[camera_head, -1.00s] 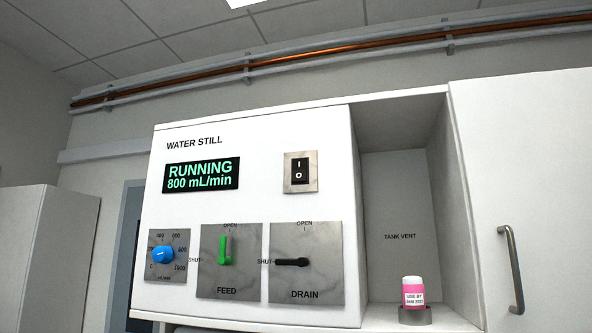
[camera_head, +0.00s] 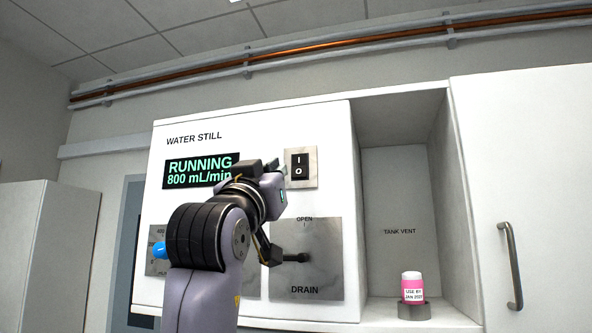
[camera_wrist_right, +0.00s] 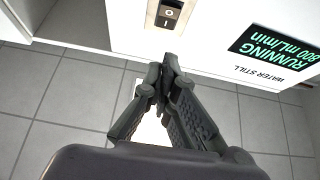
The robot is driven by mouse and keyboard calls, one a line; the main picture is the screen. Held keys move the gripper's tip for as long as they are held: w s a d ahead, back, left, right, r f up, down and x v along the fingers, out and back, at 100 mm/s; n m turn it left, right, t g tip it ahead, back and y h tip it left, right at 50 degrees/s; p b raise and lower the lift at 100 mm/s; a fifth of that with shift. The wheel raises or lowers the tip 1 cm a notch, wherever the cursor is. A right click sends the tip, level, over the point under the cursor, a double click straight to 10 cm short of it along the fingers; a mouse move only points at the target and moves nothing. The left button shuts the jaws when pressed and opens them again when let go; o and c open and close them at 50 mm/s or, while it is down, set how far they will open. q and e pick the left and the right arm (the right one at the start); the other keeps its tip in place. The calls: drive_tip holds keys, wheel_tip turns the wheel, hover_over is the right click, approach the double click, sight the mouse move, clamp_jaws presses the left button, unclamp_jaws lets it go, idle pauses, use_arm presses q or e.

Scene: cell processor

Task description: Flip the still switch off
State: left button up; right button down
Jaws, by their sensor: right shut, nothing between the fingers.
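The still switch (camera_head: 300,167) is a black rocker marked I above O on a grey plate, at the upper right of the water still's white front panel (camera_head: 330,130). The display (camera_head: 200,168) reads RUNNING 800 mL/min. My right gripper (camera_head: 272,164) is shut and empty, just left of the switch plate in the head view and partly over the display's right end. In the right wrist view, the shut fingertips (camera_wrist_right: 166,60) point toward the switch (camera_wrist_right: 168,13), which shows upside down at the top edge. I cannot tell the exact gap. My left gripper is out of view.
The drain handle (camera_head: 297,257) points left, below the switch. My arm hides the feed valve and part of the blue knob (camera_head: 159,250). A pink bottle (camera_head: 412,287) stands in the open alcove on the right. A cabinet door with a handle (camera_head: 512,265) is farther right.

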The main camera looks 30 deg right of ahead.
sight(302, 163)
drive_tip(key=p+x, duration=0.3)
drive_tip(key=x, duration=0.1)
drive_tip(key=f+p+x, duration=0.1)
drive_tip(key=p+x, duration=0.1)
drive_tip(key=x, duration=0.2)
drive_tip(key=p+x, duration=0.3)
drive_tip(key=x, duration=0.1)
drive_tip(key=shift+w+d+f+p, duration=0.2)
drive_tip(key=shift+w+d+p, duration=0.1)
drive_tip(key=shift+w+d, duration=0.1)
drive_tip(key=shift+w+d+f, duration=0.35)
drive_tip(key=shift+d, duration=0.1)
drive_tip(key=shift+s, duration=0.1)
